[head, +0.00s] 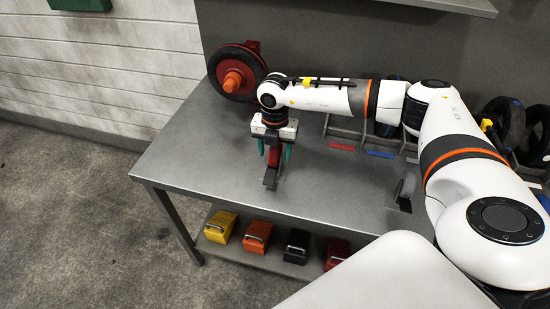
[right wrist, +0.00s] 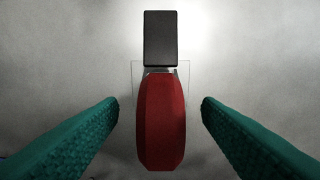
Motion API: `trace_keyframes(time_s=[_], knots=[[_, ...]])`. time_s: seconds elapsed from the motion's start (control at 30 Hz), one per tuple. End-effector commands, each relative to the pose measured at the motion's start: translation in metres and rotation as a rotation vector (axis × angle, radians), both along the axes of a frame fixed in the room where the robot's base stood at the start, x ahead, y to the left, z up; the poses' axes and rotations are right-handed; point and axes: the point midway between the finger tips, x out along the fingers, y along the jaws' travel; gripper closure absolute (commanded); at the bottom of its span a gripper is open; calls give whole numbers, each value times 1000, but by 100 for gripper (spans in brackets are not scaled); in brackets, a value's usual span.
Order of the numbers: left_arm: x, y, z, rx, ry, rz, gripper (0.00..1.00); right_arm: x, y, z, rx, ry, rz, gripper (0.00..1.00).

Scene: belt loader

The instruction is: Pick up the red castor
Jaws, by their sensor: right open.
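The red castor (right wrist: 161,120) stands on the grey table, seen from above in the right wrist view, with a dark block-shaped part (right wrist: 160,38) at its upper end. In the head view the castor (head: 273,157) shows partly under my right gripper (head: 275,155). My right gripper has teal fingers, which also show in the right wrist view (right wrist: 160,108). They are open, one on each side of the red part, with a gap on both sides. My left gripper is not in view.
A large red-and-black wheel with an orange hub (head: 233,82) stands at the table's back left. Racks with red and blue labels (head: 380,154) and dark wheels (head: 500,122) are behind my right arm. A grey castor (head: 404,190) stands at the right. The table's front left (head: 200,165) is clear.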

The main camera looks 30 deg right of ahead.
Motion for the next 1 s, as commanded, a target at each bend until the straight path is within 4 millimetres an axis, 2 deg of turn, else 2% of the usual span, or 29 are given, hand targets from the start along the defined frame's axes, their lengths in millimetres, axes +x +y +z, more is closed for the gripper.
trace_keyframes(time_s=[0.1,0.23,0.53,0.87,0.9,1.0], knots=[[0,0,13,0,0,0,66,2,-2,-16,-1,4,-1,41],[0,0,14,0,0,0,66,2,-1,-32,1,2,0,41],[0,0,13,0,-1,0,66,2,-2,-38,1,0,0,43],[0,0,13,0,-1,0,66,2,-2,-37,1,0,0,97],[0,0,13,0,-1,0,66,2,-2,-37,1,0,0,100],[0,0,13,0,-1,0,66,3,-2,-36,2,-2,-1,100]])
